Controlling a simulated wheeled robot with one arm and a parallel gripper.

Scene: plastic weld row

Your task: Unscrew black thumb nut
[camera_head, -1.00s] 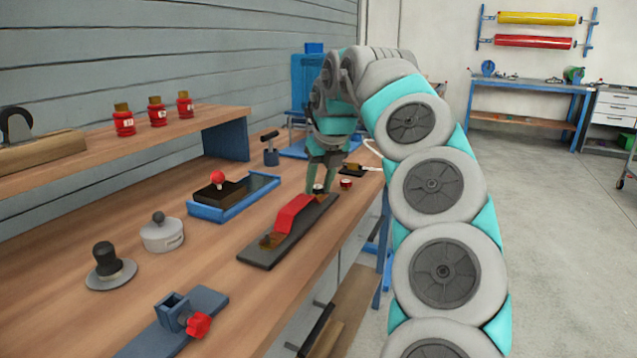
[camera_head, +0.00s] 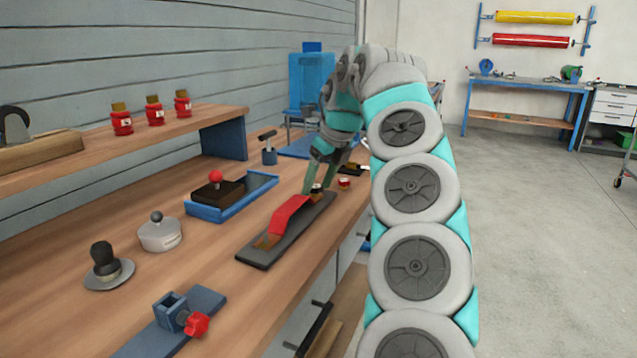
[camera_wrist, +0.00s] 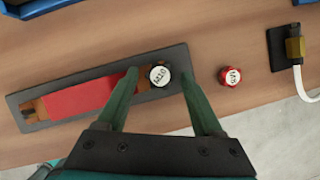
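The black thumb nut (camera_wrist: 159,76) has a white top marked M10. It sits at the right end of a dark base plate (camera_wrist: 25,121) that carries a red bar (camera_wrist: 78,95). It also shows small in the head view (camera_head: 317,188), close to the fingers. My gripper (camera_wrist: 160,80) is open, with one green finger on each side of the nut. In the wrist view a gap shows between the nut and each finger. In the head view my gripper (camera_head: 318,186) is tilted, low over the plate. Finger height against the nut is hard to tell.
A red nut marked M8 (camera_wrist: 229,76) stands just right of the right finger. A dark block with a brass part and white cable (camera_wrist: 296,47) lies farther right. A blue tray (camera_head: 240,204) is left of the plate. The bench's front edge is close by.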

